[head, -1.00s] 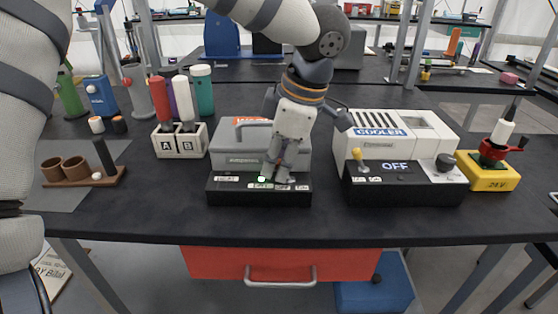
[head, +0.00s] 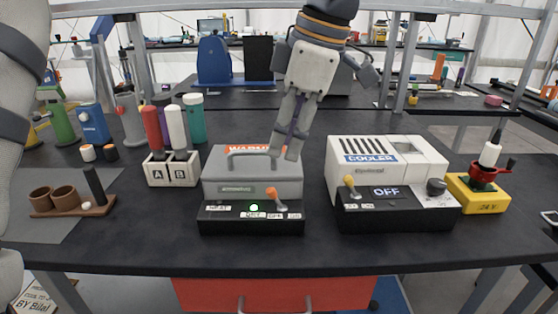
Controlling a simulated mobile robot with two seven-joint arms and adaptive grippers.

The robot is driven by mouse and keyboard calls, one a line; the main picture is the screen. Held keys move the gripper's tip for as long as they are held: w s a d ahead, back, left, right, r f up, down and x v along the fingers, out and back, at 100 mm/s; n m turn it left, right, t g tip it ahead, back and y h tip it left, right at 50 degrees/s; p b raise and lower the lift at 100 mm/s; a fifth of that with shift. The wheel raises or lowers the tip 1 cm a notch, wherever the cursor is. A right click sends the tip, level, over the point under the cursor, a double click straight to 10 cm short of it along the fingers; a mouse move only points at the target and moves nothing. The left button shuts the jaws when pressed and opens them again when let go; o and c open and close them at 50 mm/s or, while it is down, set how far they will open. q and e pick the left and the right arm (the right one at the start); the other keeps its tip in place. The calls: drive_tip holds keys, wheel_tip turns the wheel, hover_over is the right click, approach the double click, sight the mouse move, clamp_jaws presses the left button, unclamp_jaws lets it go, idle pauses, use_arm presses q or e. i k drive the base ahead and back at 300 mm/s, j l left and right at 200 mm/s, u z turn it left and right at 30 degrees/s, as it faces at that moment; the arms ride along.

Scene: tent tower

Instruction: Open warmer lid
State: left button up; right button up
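The warmer (head: 225,188) is a grey box on a black base, with a grey lid and a handle (head: 242,152) on top. The lid is shut. On its front panel are a lit green lamp (head: 254,208) and an orange-tipped lever (head: 273,196).
A white cooler (head: 390,165) reading OFF stands right of the warmer. A yellow 24V box (head: 478,195) is farther right. The A/B holder (head: 172,170) with coloured tubes and a brown cup rack (head: 75,205) stand left. The table's front strip is clear.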

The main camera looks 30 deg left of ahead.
sight(224, 162)
drive_tip(key=k, duration=1)
